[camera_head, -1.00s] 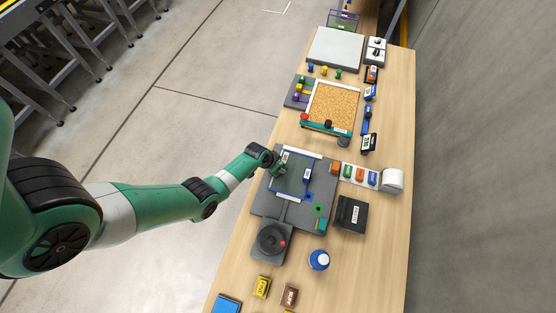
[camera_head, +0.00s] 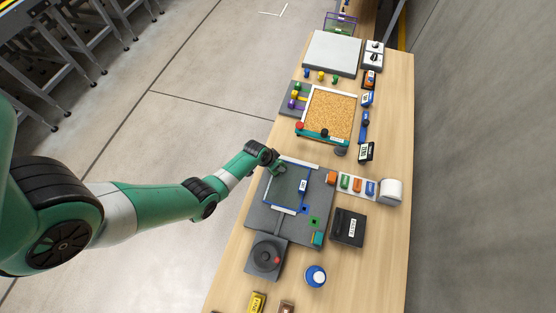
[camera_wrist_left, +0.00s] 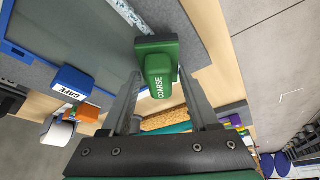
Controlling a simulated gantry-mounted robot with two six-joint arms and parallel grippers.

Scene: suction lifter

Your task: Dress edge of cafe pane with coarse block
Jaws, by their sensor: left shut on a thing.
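The cafe pane (camera_head: 285,187) lies flat on a grey work board (camera_head: 262,215), blue along some edges, with a blue CAFE tag (camera_head: 303,186). The tag also shows in the left wrist view (camera_wrist_left: 72,80). My left gripper (camera_head: 276,167) is at the pane's far left corner. In the left wrist view its fingers (camera_wrist_left: 158,85) are shut on the green coarse block (camera_wrist_left: 158,75), marked COARSE. The block is close beside the pane's edge; I cannot tell whether they touch. My right gripper is not in view.
A cork-coloured tray (camera_head: 328,112) with a teal bar lies beyond the board. Coloured blocks (camera_head: 351,184) and a white roll (camera_head: 390,192) stand right.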

